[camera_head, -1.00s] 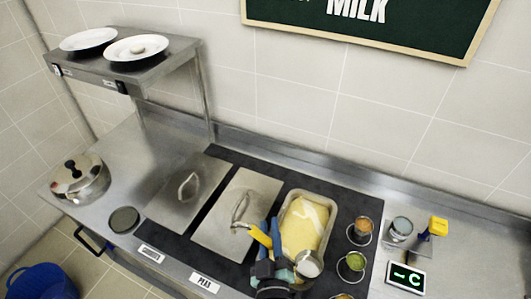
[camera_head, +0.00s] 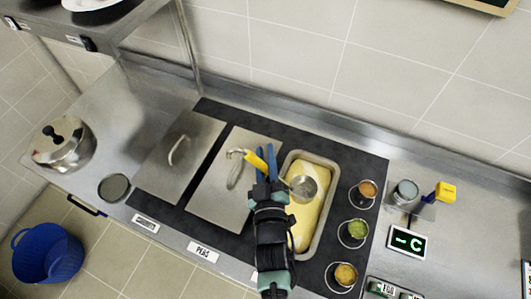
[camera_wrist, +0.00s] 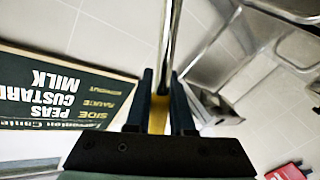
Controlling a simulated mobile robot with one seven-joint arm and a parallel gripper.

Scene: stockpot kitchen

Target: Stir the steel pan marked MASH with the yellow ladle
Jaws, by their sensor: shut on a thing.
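My gripper (camera_head: 267,172) is shut on the yellow handle of the ladle (camera_head: 256,161), above the left edge of an open steel pan (camera_head: 333,170) of yellow mash. The ladle's round steel bowl (camera_head: 303,187) is over or in the mash (camera_head: 311,218), toward the back left of the pan; its depth is unclear. The pan's front label is hidden behind my arm. In the wrist view, the fingers (camera_wrist: 161,100) grip the yellow handle (camera_wrist: 158,116), and a steel shaft (camera_wrist: 170,40) runs up from it.
Two lidded pans stand to the left, the nearer-to-me label reading PEAS (camera_head: 203,252). Several small sauce cups (camera_head: 353,232) line the right side. A display (camera_head: 407,242) and a yellow-handled tool (camera_head: 445,192) are further right. A pot (camera_head: 63,146) and blue bucket (camera_head: 47,258) are at left.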

